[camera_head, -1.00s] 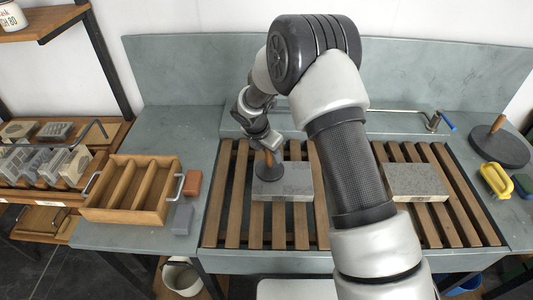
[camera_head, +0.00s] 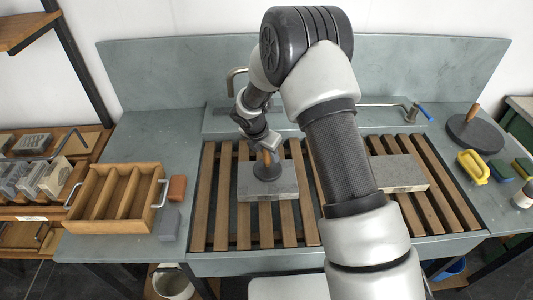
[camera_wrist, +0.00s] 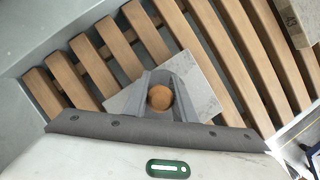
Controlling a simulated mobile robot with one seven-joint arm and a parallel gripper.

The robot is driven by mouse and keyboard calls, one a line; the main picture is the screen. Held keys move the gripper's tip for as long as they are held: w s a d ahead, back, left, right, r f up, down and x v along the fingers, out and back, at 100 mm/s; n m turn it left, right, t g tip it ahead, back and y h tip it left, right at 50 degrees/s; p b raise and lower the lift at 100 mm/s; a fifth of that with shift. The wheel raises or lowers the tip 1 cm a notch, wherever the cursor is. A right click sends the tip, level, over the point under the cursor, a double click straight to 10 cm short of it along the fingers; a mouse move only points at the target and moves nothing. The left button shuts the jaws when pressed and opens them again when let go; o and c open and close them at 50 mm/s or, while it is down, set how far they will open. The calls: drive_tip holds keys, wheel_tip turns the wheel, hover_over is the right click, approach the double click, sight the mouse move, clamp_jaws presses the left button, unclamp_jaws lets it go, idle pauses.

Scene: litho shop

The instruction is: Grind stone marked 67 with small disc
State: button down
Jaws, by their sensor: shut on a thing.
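My gripper (camera_head: 264,146) is shut on the wooden handle of the small dark disc (camera_head: 268,171). The handle's round top (camera_wrist: 160,97) shows between the fingers in the wrist view. The disc rests on the top of a grey stone slab (camera_head: 285,184), towards its middle. The slab lies on the wooden slats of the sink; it also shows in the wrist view (camera_wrist: 204,88). I cannot see a number on this slab. A second grey slab (camera_head: 400,173) lies on the slats to the right; its edge in the wrist view (camera_wrist: 296,22) reads 43.
A larger dark disc with a wooden handle (camera_head: 474,134) stands on the right counter, near a yellow-handled brush (camera_head: 473,168). A wooden divided tray (camera_head: 88,218) sits at left, beside a reddish block (camera_head: 177,188) and a grey block (camera_head: 170,225). A tap (camera_head: 410,112) is behind the slats.

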drive_tip(key=shift+d+p, duration=0.3)
drive_tip(key=shift+d, duration=2.05)
drive_tip(key=shift+s+d+b, duration=0.65)
drive_tip(key=shift+s+d, duration=1.75)
drive_tip(key=shift+d, duration=0.15)
drive_tip(key=shift+a, duration=0.15)
drive_tip(key=shift+a+r, duration=0.1)
drive_tip(key=shift+a, duration=6.7)
drive_tip(key=shift+a, duration=1.8)
drive_tip(key=shift+s+a, duration=0.1)
drive_tip(key=shift+a, duration=1.45)
